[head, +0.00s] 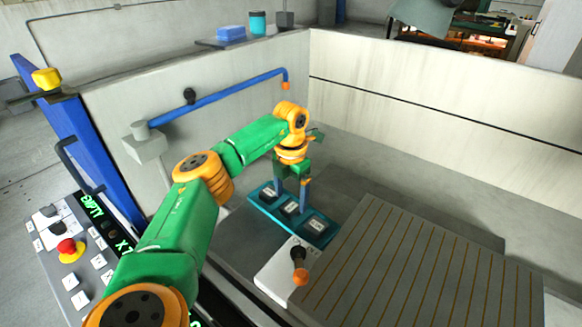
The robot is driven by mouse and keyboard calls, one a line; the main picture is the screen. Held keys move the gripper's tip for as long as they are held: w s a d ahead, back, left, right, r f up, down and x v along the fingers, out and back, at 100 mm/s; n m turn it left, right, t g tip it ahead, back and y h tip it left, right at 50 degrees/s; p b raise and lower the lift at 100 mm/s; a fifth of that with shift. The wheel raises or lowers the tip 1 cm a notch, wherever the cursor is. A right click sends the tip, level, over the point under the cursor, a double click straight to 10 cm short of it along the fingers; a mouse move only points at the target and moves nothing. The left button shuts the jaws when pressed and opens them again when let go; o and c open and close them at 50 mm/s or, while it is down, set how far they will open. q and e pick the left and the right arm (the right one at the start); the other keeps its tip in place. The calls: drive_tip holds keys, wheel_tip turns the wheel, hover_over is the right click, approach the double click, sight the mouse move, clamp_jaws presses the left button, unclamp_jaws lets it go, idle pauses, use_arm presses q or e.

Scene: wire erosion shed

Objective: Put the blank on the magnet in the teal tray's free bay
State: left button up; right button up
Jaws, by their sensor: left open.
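The teal tray (322,241) lies on the grey floor of the tank, left of the magnet. Dark pieces or bay floors with pale markings show in its bays; I cannot tell which bays hold a blank. My right gripper is not in view.
A lever with an orange knob (300,277) stands on a white base between tray and magnet. A blue pipe (225,97) runs along the left tank wall. A control panel (75,250) with a red button is at left. The tank floor behind the magnet is clear.

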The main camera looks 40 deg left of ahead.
sight(291, 208)
use_arm(q)
wheel_tip(291, 208, up, 9)
idle(0.5)
